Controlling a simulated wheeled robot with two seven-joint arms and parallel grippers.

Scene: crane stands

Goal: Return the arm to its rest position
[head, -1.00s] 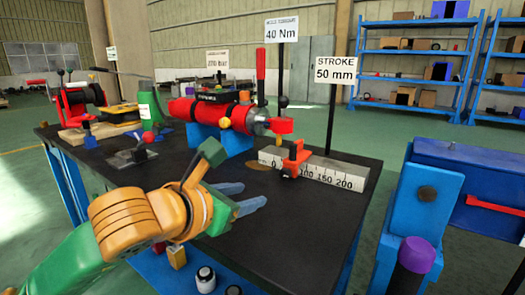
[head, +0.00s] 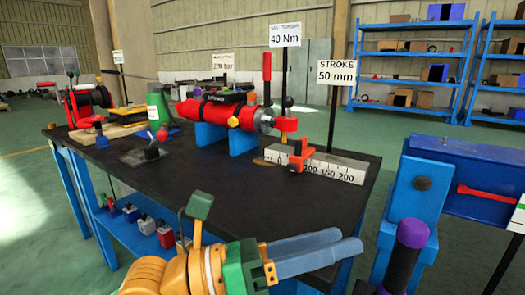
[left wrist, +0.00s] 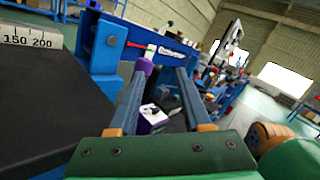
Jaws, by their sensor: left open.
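My left gripper (head: 345,248) is low in the middle of the head view, in front of the table's near edge. Its two blue fingers point right and are empty. In the left wrist view the fingers (left wrist: 155,98) stand apart with a gap between them. Part of my left arm, orange and green, comes in at the bottom of the head view. My right gripper is not in view.
The black table (head: 215,185) bears a red cylinder (head: 215,112) on blue supports and a grey stroke scale (head: 325,168) with a red slider. A blue stand with a purple-topped post (head: 412,235) is at right. Blue shelves (head: 420,75) stand behind.

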